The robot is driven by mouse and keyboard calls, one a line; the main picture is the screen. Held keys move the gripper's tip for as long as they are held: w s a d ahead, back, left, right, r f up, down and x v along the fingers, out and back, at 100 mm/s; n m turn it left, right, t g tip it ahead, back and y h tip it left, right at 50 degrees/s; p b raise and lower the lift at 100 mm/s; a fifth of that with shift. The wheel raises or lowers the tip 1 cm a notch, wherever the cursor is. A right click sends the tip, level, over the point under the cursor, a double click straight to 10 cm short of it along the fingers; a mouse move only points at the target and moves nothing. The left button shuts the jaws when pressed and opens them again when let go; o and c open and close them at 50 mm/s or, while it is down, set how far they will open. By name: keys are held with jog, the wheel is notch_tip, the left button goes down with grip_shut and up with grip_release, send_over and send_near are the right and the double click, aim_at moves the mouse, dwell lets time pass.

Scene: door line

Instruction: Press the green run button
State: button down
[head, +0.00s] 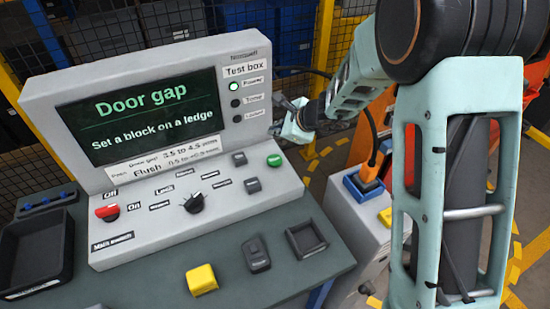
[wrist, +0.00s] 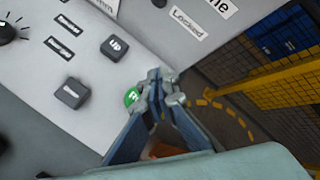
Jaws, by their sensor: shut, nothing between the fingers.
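The green run button (head: 274,160) sits at the right end of the sloped panel of the test box (head: 225,190). In the wrist view the green button (wrist: 131,97) shows just left of my fingertips, partly covered by them. My gripper (head: 291,117) is at the right side of the test box in the head view, above and a little right of the button. In the wrist view my gripper (wrist: 158,88) is shut with its tips together and nothing between them. I cannot tell whether the tips touch the button.
The screen (head: 145,115) reads "Door gap, Set a block on a ledge". Grey buttons (head: 253,185), a dark knob (head: 196,202) and a red switch (head: 107,212) share the panel. A yellow block (head: 201,280) lies on the bench in front. A fence stands behind.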

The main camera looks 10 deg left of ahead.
jog(key=shift+f, duration=0.15)
jog(key=b, duration=0.6)
send_over(276, 161)
notch_tip(276, 161, down, 7)
jog(key=shift+a+f+b, duration=0.1)
jog(key=shift+f+b, duration=0.65)
jog(key=shift+b, duration=0.15)
jog(key=shift+f, duration=0.2)
dwell(0.3)
jog(key=shift+f+b, duration=0.25)
jog(key=shift+b, duration=0.45)
jog(key=shift+f+b, duration=0.5)
jog(key=shift+b, duration=0.15)
dwell(0.4)
dwell(0.4)
jog(key=shift+r+p, duration=0.65)
jog(key=shift+r, duration=0.3)
jog(key=shift+r, duration=0.1)
